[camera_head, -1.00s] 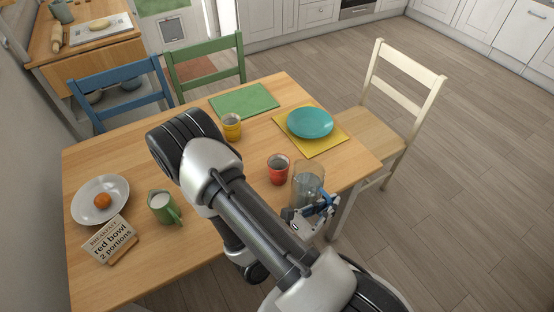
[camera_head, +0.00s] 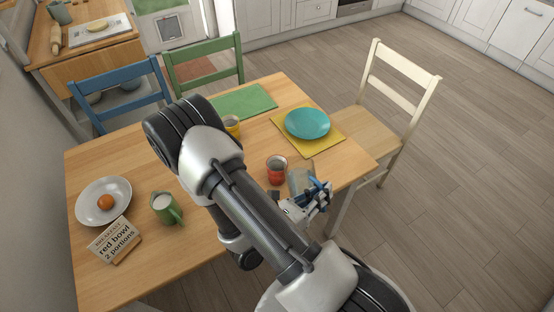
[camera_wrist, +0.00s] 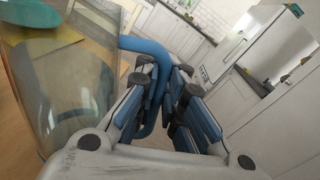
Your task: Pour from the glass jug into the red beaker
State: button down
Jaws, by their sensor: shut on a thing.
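The red beaker (camera_head: 277,168) stands upright on the wooden table, near its right edge. The clear glass jug (camera_head: 299,178) is just to the right of the beaker, close to it; I cannot tell whether they touch. My gripper (camera_head: 314,199) is shut on the jug's blue handle. In the wrist view the jug (camera_wrist: 62,90) fills the left side, and its blue handle (camera_wrist: 147,46) runs between the fingers of my gripper (camera_wrist: 160,85). The room slants in that view, and the jug looks tilted in the head view. I cannot make out its contents or any stream.
A turquoise plate (camera_head: 307,123) lies on a yellow mat (camera_head: 331,147) behind the jug. A yellow cup (camera_head: 232,127) stands beyond my arm. A green jug (camera_head: 166,208), a white plate (camera_head: 90,213) with an orange (camera_head: 106,202), and a sign (camera_head: 112,241) are at the left.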

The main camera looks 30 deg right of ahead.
aim_at(312, 176)
jog(key=shift+w+a+r+n+p, duration=0.1)
jog(key=shift+w+r+n+p, duration=0.5)
jog(key=shift+w+r+n, duration=0.1)
jog(key=shift+w+a+r+n+p, duration=0.1)
jog(key=shift+w+r+n+p, duration=0.1)
jog(key=shift+w+n+p, duration=0.2)
jog(key=shift+w+a+r+n+p, duration=0.15)
jog(key=shift+w+n+p, duration=0.1)
jog(key=shift+w+n, duration=0.25)
jog(key=shift+d+n, duration=0.1)
jog(key=shift+n, duration=0.3)
jog(key=shift+w+r+n+p, duration=0.1)
jog(key=shift+w+n+p, duration=0.25)
jog(key=shift+n, duration=0.15)
jog(key=shift+w+r+n+p, duration=0.25)
jog(key=shift+r+n+p, duration=0.2)
jog(key=shift+n, duration=0.05)
jog(key=shift+w+r+n+p, duration=0.25)
jog(key=shift+r+n+p, duration=0.2)
jog(key=shift+n, duration=0.05)
dwell(1.6)
